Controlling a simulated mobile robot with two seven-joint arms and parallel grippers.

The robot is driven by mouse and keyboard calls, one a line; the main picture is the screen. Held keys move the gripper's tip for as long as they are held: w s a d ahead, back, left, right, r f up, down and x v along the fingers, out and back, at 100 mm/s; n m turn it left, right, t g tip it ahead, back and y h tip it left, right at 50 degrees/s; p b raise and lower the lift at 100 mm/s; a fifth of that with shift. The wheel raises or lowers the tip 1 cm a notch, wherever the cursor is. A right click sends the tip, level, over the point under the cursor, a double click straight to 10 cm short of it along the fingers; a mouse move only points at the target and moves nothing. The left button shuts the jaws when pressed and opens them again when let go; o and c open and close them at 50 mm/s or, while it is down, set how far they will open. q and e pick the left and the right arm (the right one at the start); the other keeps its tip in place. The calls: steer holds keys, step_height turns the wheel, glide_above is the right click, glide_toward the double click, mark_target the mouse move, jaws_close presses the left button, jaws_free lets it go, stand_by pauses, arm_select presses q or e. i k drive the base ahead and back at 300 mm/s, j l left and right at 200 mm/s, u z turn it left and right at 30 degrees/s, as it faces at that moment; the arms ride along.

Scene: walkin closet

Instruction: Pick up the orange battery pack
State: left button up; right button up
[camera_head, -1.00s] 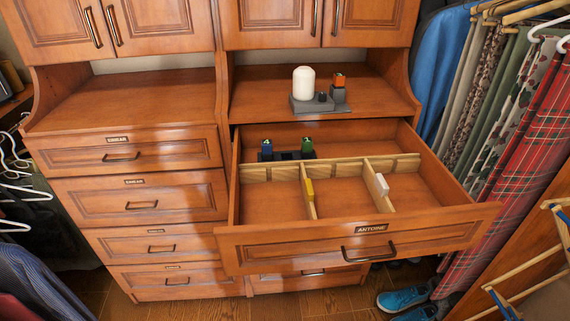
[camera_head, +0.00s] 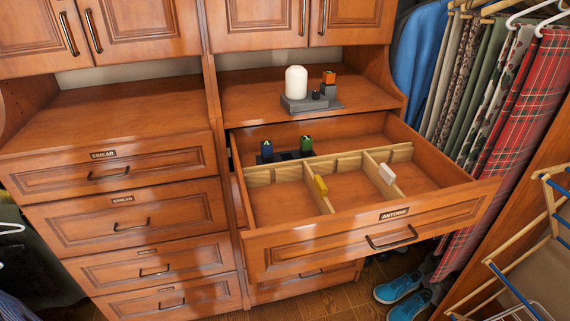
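The orange battery pack (camera_head: 329,78) stands upright on the right part of a grey base (camera_head: 311,104), which sits on the shelf above the open drawer. Its top is orange and its lower part is dark. A white rounded cylinder (camera_head: 296,83) stands on the same base to its left, with a small dark knob between them. Neither of my grippers shows in the head view.
The open drawer (camera_head: 372,226) juts out below the shelf, with wooden dividers, blue and green blocks, and yellow and white pieces inside. Hanging clothes (camera_head: 531,110) and a wooden rack (camera_head: 548,215) crowd the right. The left counter (camera_head: 110,110) is bare.

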mark_target(329, 78)
steer(key=i+j+z, duration=0.35)
steer(key=j, duration=0.25)
steer(key=i+j+z, duration=0.15)
steer(key=j, duration=0.2)
steer(key=i, duration=0.05)
